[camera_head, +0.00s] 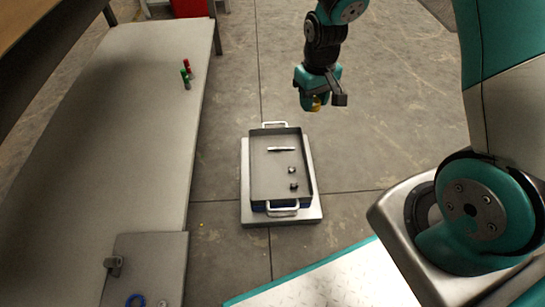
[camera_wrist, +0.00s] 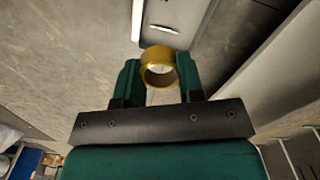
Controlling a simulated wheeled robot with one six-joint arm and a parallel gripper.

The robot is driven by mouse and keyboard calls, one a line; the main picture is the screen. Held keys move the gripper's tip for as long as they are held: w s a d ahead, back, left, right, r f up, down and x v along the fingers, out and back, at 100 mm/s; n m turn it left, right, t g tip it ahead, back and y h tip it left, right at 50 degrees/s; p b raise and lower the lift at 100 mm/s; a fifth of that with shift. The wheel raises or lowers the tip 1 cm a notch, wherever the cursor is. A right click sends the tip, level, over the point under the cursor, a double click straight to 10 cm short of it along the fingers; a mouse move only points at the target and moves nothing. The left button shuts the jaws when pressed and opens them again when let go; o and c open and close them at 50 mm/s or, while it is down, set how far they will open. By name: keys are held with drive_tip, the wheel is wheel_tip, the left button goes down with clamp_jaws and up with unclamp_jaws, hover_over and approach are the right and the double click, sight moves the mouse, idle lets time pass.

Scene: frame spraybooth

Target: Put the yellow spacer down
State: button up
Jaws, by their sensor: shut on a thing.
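The yellow spacer (camera_wrist: 158,55) is a short ring, held between the two green fingers of my gripper (camera_wrist: 158,80) in the wrist view. My gripper is shut on it. In the head view, my gripper (camera_head: 316,102) hangs in the air, above and beyond the far right of the tray, and a small bit of the yellow spacer (camera_head: 316,104) shows at its tips. The rest of the spacer is hidden there by the fingers.
A grey tray (camera_head: 262,165) with white handles stands on a low platform (camera_head: 246,217); it holds a light rod (camera_head: 281,149) and two small dark parts (camera_head: 292,170). Floor around is open.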

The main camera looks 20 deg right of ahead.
drive_tip(key=w+a+f+n+b, duration=0.2)
drive_tip(key=w+a+f+n, duration=0.25)
drive_tip(key=f+n, duration=0.6)
drive_tip(key=n+b, duration=0.2)
drive_tip(key=n, duration=0.9)
hover_over(269, 180)
wheel_tip(269, 180, down, 7)
drive_tip(key=shift+n, duration=0.45)
wheel_tip(269, 180, down, 15)
drive_tip(key=b, duration=0.7)
drive_tip(key=shift+a, duration=0.1)
drive_tip(key=shift+f+b, duration=1.5)
drive_tip(key=shift+f, duration=0.95)
drive_tip(key=shift+f, duration=0.2)
drive_tip(key=o, duration=0.9)
drive_tip(key=shift+r, duration=0.1)
